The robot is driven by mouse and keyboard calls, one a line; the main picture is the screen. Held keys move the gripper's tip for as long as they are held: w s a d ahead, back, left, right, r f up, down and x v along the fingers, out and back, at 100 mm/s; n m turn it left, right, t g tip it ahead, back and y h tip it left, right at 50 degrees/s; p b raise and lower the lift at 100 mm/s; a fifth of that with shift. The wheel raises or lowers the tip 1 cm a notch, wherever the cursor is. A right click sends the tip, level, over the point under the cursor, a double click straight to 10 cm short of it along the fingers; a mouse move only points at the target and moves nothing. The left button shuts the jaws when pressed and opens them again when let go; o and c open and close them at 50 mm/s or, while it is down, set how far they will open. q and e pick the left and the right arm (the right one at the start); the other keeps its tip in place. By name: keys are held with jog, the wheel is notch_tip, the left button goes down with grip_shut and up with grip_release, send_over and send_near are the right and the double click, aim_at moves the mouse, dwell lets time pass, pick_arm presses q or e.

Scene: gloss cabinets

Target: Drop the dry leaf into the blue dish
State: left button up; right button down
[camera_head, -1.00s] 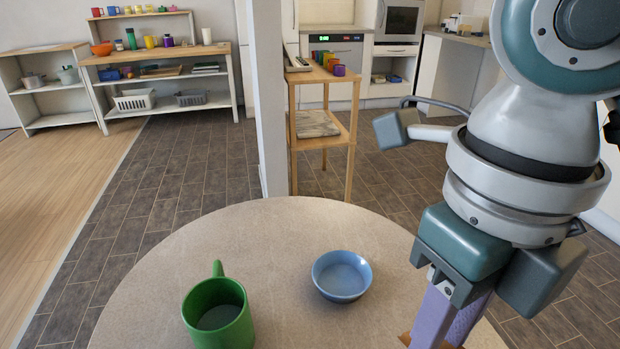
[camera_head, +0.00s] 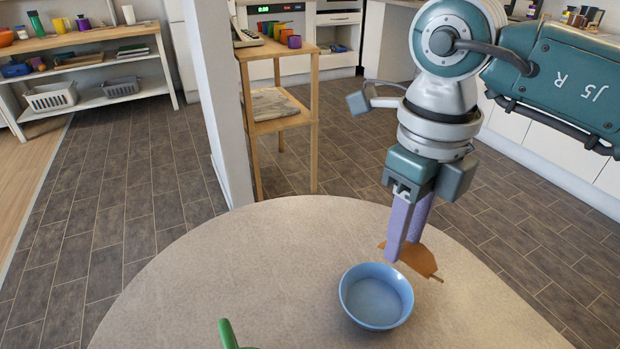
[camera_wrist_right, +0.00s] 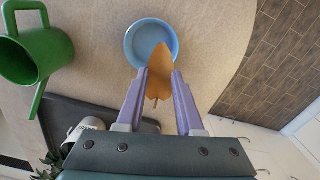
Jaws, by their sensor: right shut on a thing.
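The dry leaf (camera_head: 421,261) is orange-brown and held between the purple fingers of my right gripper (camera_head: 400,250), above the table just behind and right of the dish in the head view. The leaf also shows in the right wrist view (camera_wrist_right: 160,72), its tip overlapping the dish's near edge in that picture. The blue dish (camera_head: 376,297) is a round bowl on the table and looks empty; it also shows in the right wrist view (camera_wrist_right: 136,45). My left gripper is not in view.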

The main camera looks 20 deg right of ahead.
notch_tip(320, 180, down, 3)
jog(key=shift+r+b, duration=0.1)
jog(key=shift+b, duration=0.7)
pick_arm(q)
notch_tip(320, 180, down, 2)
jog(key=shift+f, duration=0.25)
pick_arm(e)
jog(key=shift+c, duration=2.3)
grip_release()
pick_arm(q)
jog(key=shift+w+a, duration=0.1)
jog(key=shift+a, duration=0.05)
pick_arm(e)
jog(key=shift+r, duration=0.15)
notch_tip(320, 180, up, 10)
jog(key=shift+f+p, duration=0.1)
jog(key=shift+p, duration=0.5)
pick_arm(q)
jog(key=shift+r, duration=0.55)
